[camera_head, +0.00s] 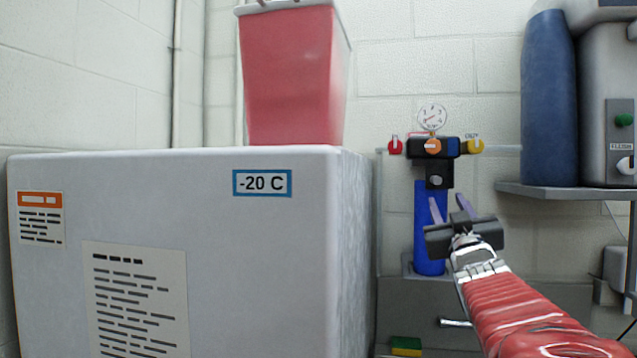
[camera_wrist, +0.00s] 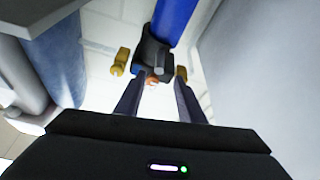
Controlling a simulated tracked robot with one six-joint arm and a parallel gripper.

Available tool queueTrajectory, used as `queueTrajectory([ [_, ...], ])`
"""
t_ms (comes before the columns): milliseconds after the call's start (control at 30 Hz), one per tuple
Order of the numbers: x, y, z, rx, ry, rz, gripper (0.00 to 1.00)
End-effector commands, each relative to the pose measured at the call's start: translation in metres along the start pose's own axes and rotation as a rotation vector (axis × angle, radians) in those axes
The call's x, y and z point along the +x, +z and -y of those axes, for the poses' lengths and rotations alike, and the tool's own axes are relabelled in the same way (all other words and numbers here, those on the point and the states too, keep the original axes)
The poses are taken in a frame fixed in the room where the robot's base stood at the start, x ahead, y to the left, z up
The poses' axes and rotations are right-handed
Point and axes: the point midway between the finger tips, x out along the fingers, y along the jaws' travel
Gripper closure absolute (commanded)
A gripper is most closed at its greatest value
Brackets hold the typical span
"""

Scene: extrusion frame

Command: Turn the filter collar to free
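The blue filter housing (camera_head: 428,235) stands upright against the wall beneath a black valve head (camera_head: 424,148). A black collar (camera_head: 438,174) with a small pale mark sits between them. In the wrist view the blue housing (camera_wrist: 176,18) is at the top, and the black collar and head (camera_wrist: 149,52) are below it with a grey bar across. My gripper (camera_head: 447,198) is open, with its two fingers pointing up towards the collar area, in front of the housing. In the wrist view the open fingers (camera_wrist: 158,82) appear either side of the black assembly; contact cannot be told.
A white freezer (camera_head: 210,220) fills the left. A shelf (camera_head: 570,191) holds a blue cylinder (camera_head: 547,100) and grey machine at right.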

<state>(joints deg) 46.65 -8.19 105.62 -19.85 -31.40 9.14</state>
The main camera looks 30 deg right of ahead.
Motion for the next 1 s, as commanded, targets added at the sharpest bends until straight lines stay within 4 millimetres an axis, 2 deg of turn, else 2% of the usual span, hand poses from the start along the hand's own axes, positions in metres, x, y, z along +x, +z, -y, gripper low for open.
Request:
queueTrajectory([
  [1000,0.115,0.000,0.003,0.001,-0.003,-0.001,0.64],
])
